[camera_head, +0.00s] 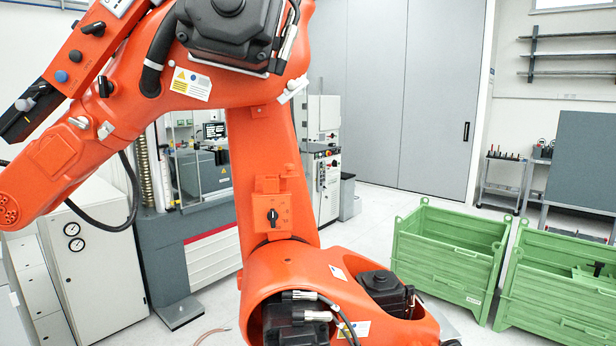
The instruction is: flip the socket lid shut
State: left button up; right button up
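I cannot pick out the socket or its lid for sure in the head view. A large orange industrial arm (262,150) fills the left and middle, close to the camera. A small orange box (272,190) with a black rotary switch (272,216) sits on its upright link. A long orange housing (88,40) at the top left carries black switches and a blue button (61,76). Neither of my grippers shows in this view.
Two green metal crates (445,283) (560,322) stand at the right on the pale floor. A grey machine (185,255) with a glass front and a white cabinet (95,285) with gauges stand behind the orange arm. Tall grey doors (400,90) close the back.

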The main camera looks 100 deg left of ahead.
aim_at(289, 167)
jog(key=k+j+u, duration=0.1)
jog(key=u, duration=3.5)
jog(key=i+l, duration=0.05)
jog(key=l, duration=0.05)
